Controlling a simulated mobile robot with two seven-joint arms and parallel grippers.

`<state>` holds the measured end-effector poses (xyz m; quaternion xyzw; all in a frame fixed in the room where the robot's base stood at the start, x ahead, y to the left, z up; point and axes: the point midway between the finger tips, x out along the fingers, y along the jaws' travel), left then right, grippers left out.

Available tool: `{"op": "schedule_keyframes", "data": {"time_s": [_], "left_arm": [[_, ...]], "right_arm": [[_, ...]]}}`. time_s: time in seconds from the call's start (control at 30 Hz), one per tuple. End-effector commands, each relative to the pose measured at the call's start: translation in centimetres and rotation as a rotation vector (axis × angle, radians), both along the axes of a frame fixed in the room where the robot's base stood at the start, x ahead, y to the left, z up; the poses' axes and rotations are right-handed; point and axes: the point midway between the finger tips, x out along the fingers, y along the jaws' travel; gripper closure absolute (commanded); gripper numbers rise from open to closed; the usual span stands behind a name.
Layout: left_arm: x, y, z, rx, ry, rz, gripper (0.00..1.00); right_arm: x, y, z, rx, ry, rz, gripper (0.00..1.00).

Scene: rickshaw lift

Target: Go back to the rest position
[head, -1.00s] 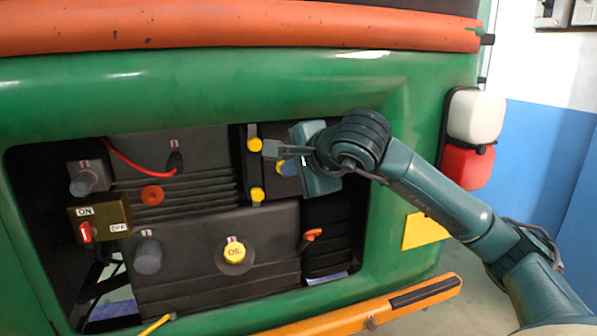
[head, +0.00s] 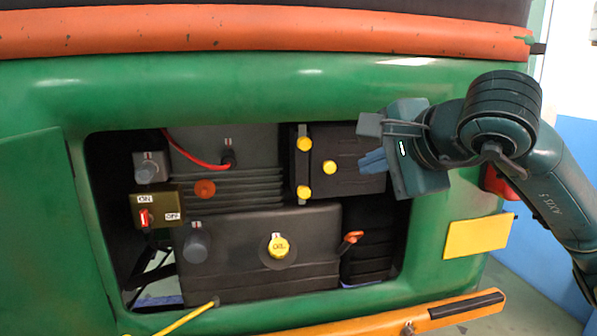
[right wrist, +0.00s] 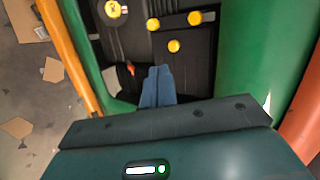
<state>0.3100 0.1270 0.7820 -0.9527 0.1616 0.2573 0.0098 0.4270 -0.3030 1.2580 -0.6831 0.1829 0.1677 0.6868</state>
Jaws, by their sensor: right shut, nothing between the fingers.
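My right gripper (head: 372,161) is in the head view, in front of the right edge of the open engine bay of the green rickshaw (head: 300,85). Its blue fingers are together and empty, pointing left. In the right wrist view the fingers (right wrist: 157,86) are closed side by side over the dark engine parts. A black box with yellow caps (head: 345,180) lies just left of the fingers in the head view. Part of the bay's right edge is hidden behind the gripper. My left gripper is not in view.
The bay holds an ON/OFF switch box (head: 158,205), a yellow oil cap (head: 278,246), an orange-red lever (head: 352,237) and a red cable (head: 195,150). An orange bumper bar (head: 380,318) runs below. Cardboard scraps (right wrist: 53,70) lie on the floor.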

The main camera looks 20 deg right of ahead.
Motion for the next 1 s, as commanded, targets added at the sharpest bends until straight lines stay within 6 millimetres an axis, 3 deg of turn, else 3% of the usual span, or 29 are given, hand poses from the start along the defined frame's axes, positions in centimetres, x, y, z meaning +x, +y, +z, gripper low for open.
{"op": "schedule_keyframes", "data": {"time_s": [0.2,0.27,0.37,0.5,0.6,0.67,0.73,0.83,0.97,1.0], "left_arm": [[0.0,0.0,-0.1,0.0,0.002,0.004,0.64],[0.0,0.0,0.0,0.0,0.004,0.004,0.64],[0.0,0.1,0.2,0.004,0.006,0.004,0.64],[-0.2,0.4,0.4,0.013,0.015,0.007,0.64],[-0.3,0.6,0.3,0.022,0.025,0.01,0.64],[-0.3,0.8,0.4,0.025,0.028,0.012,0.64],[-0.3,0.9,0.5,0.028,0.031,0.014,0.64],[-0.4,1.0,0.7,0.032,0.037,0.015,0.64],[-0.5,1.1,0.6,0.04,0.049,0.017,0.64],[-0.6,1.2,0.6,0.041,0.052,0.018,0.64]], "right_arm": [[0.2,0.7,-0.6,0.023,0.02,0.028,1.0],[0.5,2.1,-1.7,0.065,0.057,0.078,1.0],[0.8,6.3,-5.0,0.22,0.171,0.22,1.0],[-1.1,15.0,-9.8,0.663,0.448,0.462,1.0],[-3.3,19.8,-10.8,1.066,0.66,0.552,1.0],[-4.2,21.6,-10.6,1.328,0.785,0.562,1.0],[-4.5,22.7,-10.2,1.647,0.923,0.527,1.0],[-3.4,22.6,-10.3,2.12,1.096,0.383,1.0],[-0.5,20.2,-14.0,2.738,1.247,0.007,1.0],[0.3,19.2,-16.1,-2.836,-1.231,0.154,1.0]]}}
